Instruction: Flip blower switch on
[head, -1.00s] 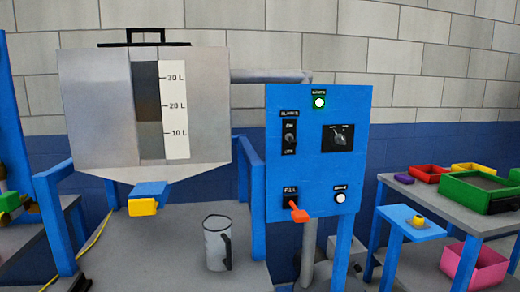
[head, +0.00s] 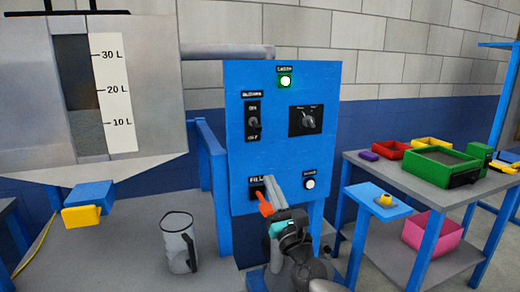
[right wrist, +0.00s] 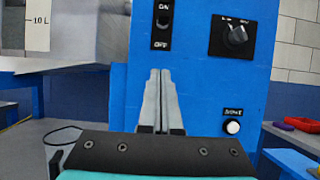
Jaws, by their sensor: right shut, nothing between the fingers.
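The blue control panel (head: 285,155) stands in the middle of the head view. Its blower switch (head: 254,122) is a black toggle at the upper left with ON above and OFF below; the lever appears to sit low, toward OFF. The switch also shows at the top of the right wrist view (right wrist: 162,22). My right gripper (head: 270,182) is shut and empty, in front of the panel's lower part, near the red fill lever (head: 265,204) and below the blower switch. Whether it touches anything I cannot tell. My left gripper is not in view.
A rotary knob (head: 307,121), a green-ringed light (head: 285,81) and a white button (head: 310,183) are on the panel. A grey hopper (head: 160,90) and a metal jug (head: 178,243) are at left. A table with coloured trays (head: 440,166) is at right.

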